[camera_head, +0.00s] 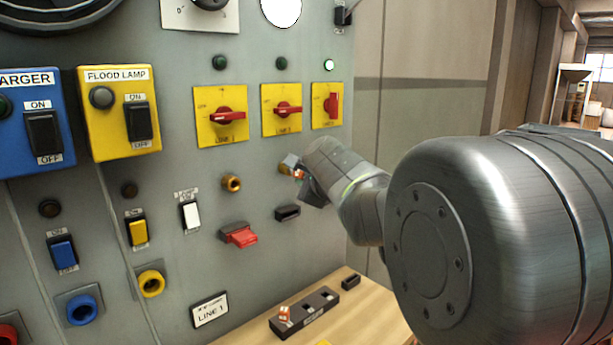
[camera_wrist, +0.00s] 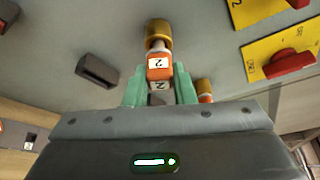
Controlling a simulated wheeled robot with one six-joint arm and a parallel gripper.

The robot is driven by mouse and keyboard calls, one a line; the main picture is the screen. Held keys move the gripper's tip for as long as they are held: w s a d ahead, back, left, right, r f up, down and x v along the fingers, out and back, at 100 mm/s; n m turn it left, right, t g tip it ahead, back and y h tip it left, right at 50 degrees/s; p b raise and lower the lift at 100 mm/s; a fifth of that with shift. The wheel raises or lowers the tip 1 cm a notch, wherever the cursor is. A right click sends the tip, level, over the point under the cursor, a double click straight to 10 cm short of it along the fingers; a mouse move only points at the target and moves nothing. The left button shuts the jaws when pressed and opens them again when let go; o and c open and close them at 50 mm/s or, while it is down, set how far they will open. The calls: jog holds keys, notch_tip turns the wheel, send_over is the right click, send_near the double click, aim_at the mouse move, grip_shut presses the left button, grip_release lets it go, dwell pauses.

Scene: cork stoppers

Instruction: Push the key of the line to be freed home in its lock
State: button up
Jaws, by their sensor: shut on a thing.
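My gripper (camera_wrist: 160,92) has its green fingers shut on an orange key (camera_wrist: 159,68) with a white tag marked 2. The key points at a brass lock (camera_wrist: 158,30). A short pale length of shaft shows between key head and lock; the depth of the tip is unclear. In the head view my gripper (camera_head: 303,182) is at the lock (camera_head: 286,168) below the middle yellow switch, and partly hides it. The brass lock (camera_head: 231,184) below the left switch is empty. A card (camera_head: 209,310) reads LINE 1. In the wrist view another brass lock with an orange key (camera_wrist: 205,98) is partly hidden.
Three yellow switches carry red handles: left (camera_head: 228,117) and middle (camera_head: 287,108) lie level, right (camera_head: 332,105) stands upright under a lit green lamp (camera_head: 329,64). A red plug (camera_head: 240,237) and dark socket (camera_head: 287,212) protrude below. A dark key rack (camera_head: 318,309) with an orange-tagged key is on the ledge.

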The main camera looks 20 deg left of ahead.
jog(key=shift+w+a, duration=0.3)
jog(key=shift+a, duration=0.35)
jog(key=o, duration=1)
jog(key=shift+o, duration=0.2)
jog(key=shift+s+d, duration=0.1)
jog(key=v, duration=1.3)
jog(key=shift+s+d, duration=0.2)
jog(key=shift+s, duration=0.05)
jog(key=shift+r, duration=0.1)
jog(key=x, duration=1.4)
jog(key=shift+d, duration=0.2)
